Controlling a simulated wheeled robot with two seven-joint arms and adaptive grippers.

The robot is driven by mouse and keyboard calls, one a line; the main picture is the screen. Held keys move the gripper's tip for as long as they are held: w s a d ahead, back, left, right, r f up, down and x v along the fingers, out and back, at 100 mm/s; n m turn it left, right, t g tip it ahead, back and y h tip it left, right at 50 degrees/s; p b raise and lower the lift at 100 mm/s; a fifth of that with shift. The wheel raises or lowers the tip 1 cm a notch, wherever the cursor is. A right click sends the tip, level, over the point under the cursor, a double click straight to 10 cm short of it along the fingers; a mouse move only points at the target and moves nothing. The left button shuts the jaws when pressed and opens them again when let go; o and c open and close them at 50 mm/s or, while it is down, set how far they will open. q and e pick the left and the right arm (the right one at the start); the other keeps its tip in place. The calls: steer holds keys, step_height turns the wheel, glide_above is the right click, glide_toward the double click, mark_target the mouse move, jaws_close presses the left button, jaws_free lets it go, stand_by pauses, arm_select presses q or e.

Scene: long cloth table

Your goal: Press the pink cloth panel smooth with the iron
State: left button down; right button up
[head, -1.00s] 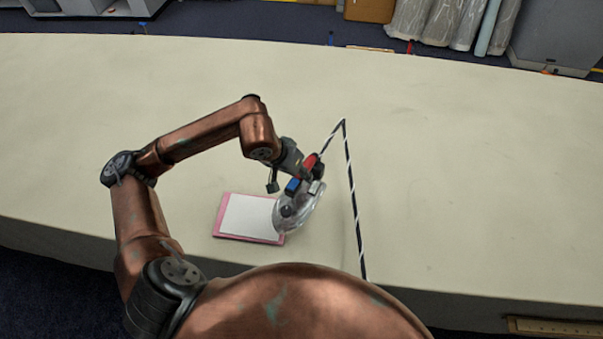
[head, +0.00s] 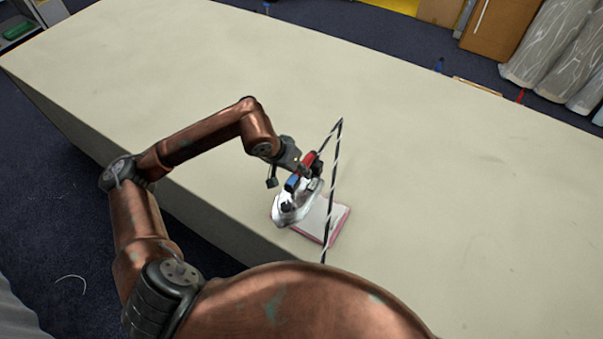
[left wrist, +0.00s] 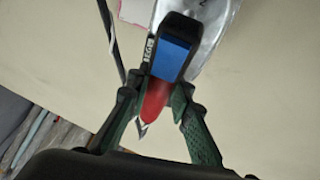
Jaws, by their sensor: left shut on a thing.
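The iron (head: 290,208) has a shiny metal body, a red and black handle and a blue block; it also shows in the left wrist view (left wrist: 172,58). My left gripper (head: 304,168) is shut on its handle; in the left wrist view its green-padded fingers (left wrist: 160,98) close from both sides. The pink cloth panel (head: 342,226), with a pale top face and pink border, lies near the table's front edge. The iron overlaps the panel's left side and hides part of it. I cannot tell whether its sole touches the panel. My right gripper is out of view.
A black-and-white cord (head: 333,180) rises from the iron to a peak, then drops across the panel. The long pale table (head: 450,190) is otherwise clear to the right and behind. Its front edge runs close below the panel.

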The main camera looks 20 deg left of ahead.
arm_select(q)
steer(key=shift+w+a+r+p, duration=0.3)
steer(key=shift+w+a+p, duration=0.05)
steer(key=shift+w+p, duration=0.35)
steer(key=shift+w+a+f, duration=0.2)
steer(key=shift+f, duration=0.1)
steer(key=shift+f+b, duration=0.7)
steer(key=shift+f, duration=2.05)
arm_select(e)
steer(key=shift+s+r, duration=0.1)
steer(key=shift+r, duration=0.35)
arm_select(q)
steer(key=shift+f+b, duration=0.7)
steer(key=shift+b, duration=0.2)
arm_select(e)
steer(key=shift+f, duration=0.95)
arm_select(q)
steer(key=shift+s+f, duration=0.15)
steer(key=shift+f, duration=0.1)
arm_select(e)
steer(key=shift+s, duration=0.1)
